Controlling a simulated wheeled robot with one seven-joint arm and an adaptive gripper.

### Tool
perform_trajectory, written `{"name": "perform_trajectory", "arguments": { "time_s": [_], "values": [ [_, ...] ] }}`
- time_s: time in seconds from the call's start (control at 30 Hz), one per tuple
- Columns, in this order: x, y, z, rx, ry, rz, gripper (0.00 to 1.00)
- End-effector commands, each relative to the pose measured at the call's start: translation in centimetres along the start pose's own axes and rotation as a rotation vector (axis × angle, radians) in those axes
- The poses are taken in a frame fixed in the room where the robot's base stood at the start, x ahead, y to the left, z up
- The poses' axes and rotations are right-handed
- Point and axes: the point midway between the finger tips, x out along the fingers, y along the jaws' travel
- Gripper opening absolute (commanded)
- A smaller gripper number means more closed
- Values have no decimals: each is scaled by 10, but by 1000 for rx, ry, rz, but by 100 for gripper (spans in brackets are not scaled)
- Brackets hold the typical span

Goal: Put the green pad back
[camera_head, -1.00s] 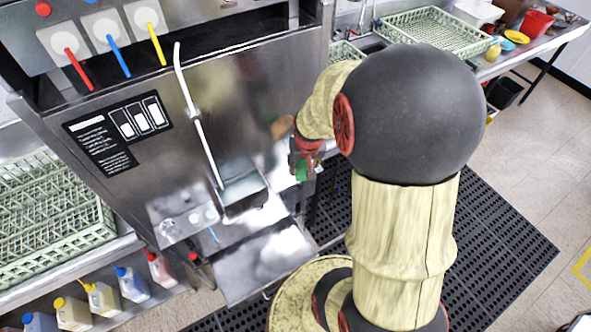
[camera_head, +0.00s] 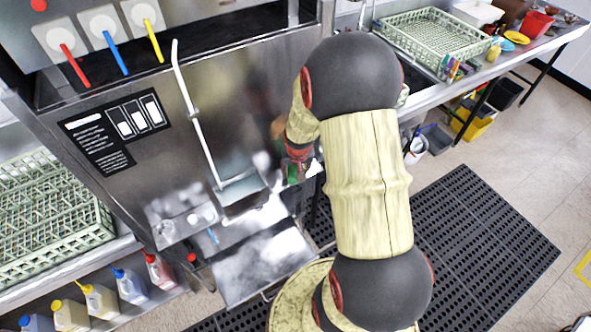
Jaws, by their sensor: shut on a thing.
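My arm reaches down in front of the steel dish machine, with its wrist at the machine's right side. My gripper (camera_head: 297,166) is small in the picture and partly hidden by my arm. It is shut on the green pad (camera_head: 292,173), of which only a small patch shows. The pad is beside the machine's front panel, right of the grey box at the foot of the white lever. I cannot tell whether it touches the steel.
The steel dish machine (camera_head: 150,165) fills the left middle, with an open steel flap (camera_head: 262,268) low in front. A green rack (camera_head: 440,42) stands on the right counter. Yellow and black bins (camera_head: 472,122) are beneath it. A black floor mat (camera_head: 480,235) lies clear at right.

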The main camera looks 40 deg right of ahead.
Motion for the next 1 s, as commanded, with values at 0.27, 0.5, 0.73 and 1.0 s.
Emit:
{"name": "perform_trajectory", "arguments": {
  "time_s": [0.27, 0.5, 0.73, 1.0],
  "values": [
    [3, 0, 1, 0, 0, 0, 45],
    [2, 0, 1, 0, -1, 0, 59],
    [2, 0, 1, 0, 0, 0, 61],
    [-10, 0, -1, -1, 3, 0, 61]
  ]
}}
